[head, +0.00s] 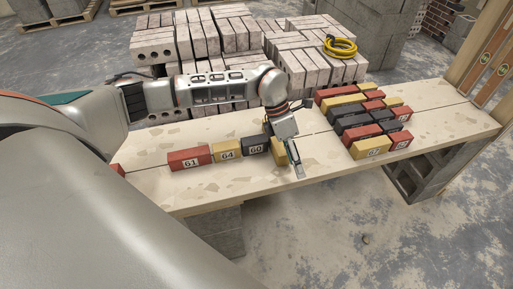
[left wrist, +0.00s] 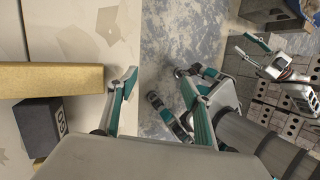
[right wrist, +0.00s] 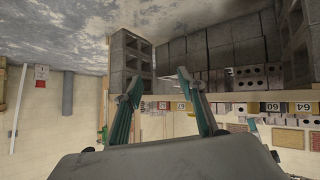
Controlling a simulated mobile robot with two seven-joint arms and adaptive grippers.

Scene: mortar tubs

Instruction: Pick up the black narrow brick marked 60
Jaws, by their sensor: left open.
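The black narrow brick marked 60 (head: 256,146) lies in a front row on the light table, between the yellow brick marked 64 (head: 226,149) and another yellow brick (head: 279,154). In the left wrist view the black brick (left wrist: 38,127) shows its 60 label, partly covered by the yellow brick (left wrist: 50,79). My left gripper (head: 297,168) is open and empty, right of the black brick, by the far yellow brick and near the table's front edge. Its open fingers also show in the left wrist view (left wrist: 158,76). My right gripper (right wrist: 158,80) is open and empty in its own wrist view.
A red brick marked 61 (head: 189,159) is left of the row. A block of red, yellow and black bricks (head: 362,121) stands at the table's right. Grey bricks are stacked behind, with a yellow hose (head: 340,46). Bare table (head: 322,160) lies between the brick groups.

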